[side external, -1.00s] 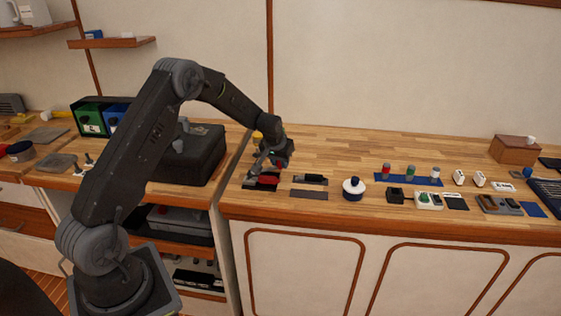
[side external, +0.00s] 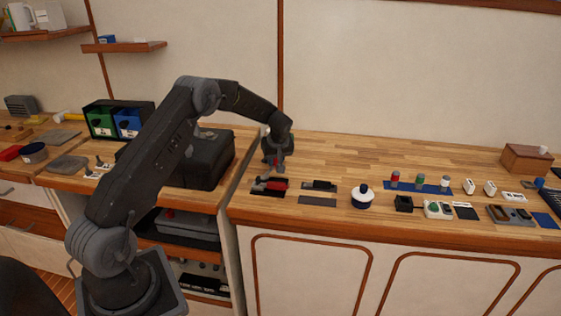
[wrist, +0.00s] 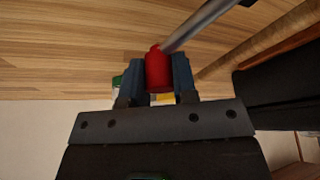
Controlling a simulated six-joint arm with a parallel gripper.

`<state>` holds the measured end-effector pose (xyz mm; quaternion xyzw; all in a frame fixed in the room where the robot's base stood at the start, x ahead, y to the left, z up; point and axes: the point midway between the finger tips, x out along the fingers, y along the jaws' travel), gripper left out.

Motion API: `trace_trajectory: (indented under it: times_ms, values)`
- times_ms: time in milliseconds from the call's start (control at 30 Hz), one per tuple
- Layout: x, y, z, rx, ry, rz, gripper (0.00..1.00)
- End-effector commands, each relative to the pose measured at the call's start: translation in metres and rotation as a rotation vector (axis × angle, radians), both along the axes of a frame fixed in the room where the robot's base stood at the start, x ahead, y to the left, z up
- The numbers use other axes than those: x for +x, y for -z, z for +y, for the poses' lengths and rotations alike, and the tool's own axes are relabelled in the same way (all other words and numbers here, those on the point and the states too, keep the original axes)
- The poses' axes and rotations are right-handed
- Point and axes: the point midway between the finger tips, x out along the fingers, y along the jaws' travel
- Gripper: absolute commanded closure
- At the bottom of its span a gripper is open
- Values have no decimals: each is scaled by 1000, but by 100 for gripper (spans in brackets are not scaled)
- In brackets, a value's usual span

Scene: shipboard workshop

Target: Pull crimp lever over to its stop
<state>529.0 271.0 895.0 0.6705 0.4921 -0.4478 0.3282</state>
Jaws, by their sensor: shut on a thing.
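The crimp lever's red grip (wrist: 159,70) sits between the two blue fingers of my gripper (wrist: 159,80) in the wrist view. My gripper is shut on it. A grey metal rod (wrist: 200,25) runs from the grip to the upper right. In the side view my gripper (side external: 278,166) points down just over the crimp tool (side external: 268,187), a low grey, red and black fixture near the left end of the wooden counter. The gripper and fingers hide part of the lever there, so its exact angle and its stop are hard to make out.
A dark tool case (side external: 195,160) stands to the left of the fixture. The counter behind the fixture is clear.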

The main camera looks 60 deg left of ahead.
Motion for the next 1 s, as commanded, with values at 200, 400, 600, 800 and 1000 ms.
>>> trace_trajectory:
  times_ms: [200, 400, 600, 800, 1000]
  values:
    - [-7, 0, 11, 1, -133, -1, 95]
    - [-11, -1, 16, 0, -203, -2, 95]
    - [-13, -1, 17, 0, -231, -1, 95]
    - [-13, -1, 17, 0, -235, -1, 95]
    - [-13, -1, 17, 0, -233, -2, 73]
